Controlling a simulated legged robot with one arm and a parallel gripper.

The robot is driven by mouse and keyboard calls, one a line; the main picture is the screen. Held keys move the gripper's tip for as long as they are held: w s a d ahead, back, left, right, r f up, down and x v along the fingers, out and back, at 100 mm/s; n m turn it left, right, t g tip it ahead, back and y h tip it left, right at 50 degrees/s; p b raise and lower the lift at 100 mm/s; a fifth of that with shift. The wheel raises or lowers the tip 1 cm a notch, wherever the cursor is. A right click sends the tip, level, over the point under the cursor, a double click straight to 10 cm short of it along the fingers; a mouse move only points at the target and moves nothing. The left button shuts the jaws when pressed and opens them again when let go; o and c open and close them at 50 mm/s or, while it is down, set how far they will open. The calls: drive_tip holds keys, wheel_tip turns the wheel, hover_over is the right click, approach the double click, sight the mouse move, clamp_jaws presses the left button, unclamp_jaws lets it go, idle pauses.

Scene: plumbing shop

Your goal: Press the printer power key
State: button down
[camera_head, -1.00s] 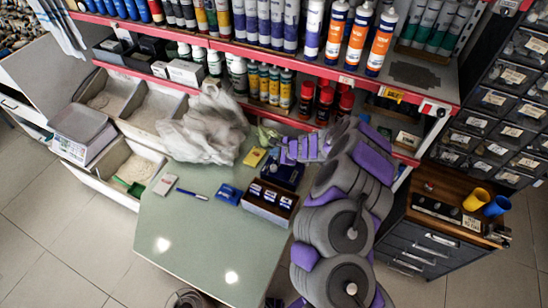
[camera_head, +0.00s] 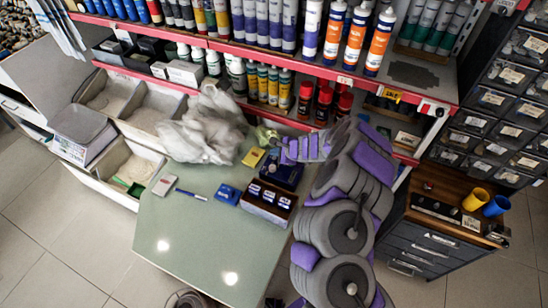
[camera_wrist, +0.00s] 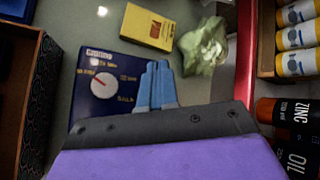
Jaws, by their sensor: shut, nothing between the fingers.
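A dark blue box-shaped device (camera_wrist: 101,86) with a white dial and white print lies under my gripper in the wrist view. It also shows on the green counter in the head view (camera_head: 281,172), partly covered by my arm. I cannot tell for sure that it is the printer, and no power key can be made out. My gripper (camera_wrist: 156,66) is shut and empty, its light blue fingers side by side over the device's right part. I cannot tell whether the tips touch it. The gripper hides the device's lower right part.
A yellow box (camera_wrist: 148,27) and a crumpled pale green thing (camera_wrist: 204,46) lie beyond the device. A dark open box (camera_head: 268,198) stands in front of it. Bottle shelves (camera_head: 300,75) rise behind. The counter's front (camera_head: 190,250) is clear.

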drive_tip(key=shift+f+b, duration=0.5)
drive_tip(key=shift+b, duration=0.3)
idle(0.7)
drive_tip(key=shift+r, duration=0.6)
drive_tip(key=shift+r, duration=0.1)
drive_tip(key=shift+r+p, duration=1.85)
drive_tip(key=shift+r, duration=1.05)
